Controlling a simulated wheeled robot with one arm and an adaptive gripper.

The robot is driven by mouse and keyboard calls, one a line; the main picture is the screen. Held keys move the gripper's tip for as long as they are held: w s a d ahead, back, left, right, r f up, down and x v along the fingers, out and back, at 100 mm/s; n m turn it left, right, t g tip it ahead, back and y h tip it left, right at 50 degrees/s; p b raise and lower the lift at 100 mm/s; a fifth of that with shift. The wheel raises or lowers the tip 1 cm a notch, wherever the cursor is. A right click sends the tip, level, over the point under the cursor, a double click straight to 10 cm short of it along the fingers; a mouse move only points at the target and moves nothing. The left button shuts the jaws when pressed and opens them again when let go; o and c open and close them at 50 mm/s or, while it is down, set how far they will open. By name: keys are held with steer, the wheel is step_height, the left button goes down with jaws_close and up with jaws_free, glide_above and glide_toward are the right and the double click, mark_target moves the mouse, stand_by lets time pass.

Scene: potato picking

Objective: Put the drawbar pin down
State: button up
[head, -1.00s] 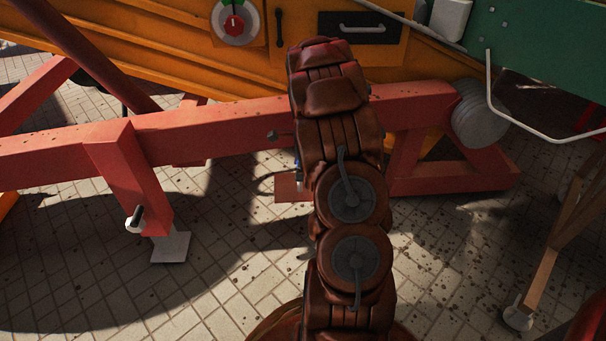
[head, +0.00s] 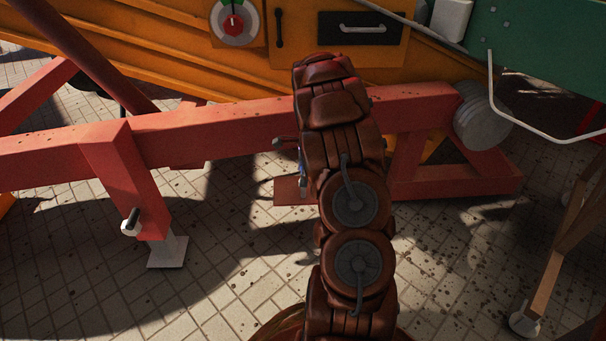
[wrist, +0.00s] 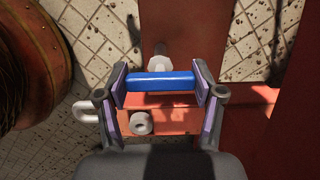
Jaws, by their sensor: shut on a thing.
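My gripper (wrist: 160,84) is in the wrist view, with its two fingers closed on the ends of a blue bar, the handle of the drawbar pin (wrist: 160,82). A grey, rounded metal part shows just beyond the handle and looks like part of the pin. Below is a red plate (wrist: 172,121) with a grey ring (wrist: 141,123) on it, apart from the handle in the picture. I cannot tell how high the pin is above the plate. In the head view my arm hides most of the gripper; only a small blue-and-grey bit shows at its left side.
A long red beam (head: 220,131) crosses behind my arm. The orange machine (head: 180,62) stands behind it. A red leg (head: 122,180) with a grey foot is at left, a grey round weight (head: 482,123) at right. Tiled floor (head: 240,285) is open at lower left.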

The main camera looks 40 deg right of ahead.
steer(key=o, duration=1.1)
steer(key=shift+f, duration=0.1)
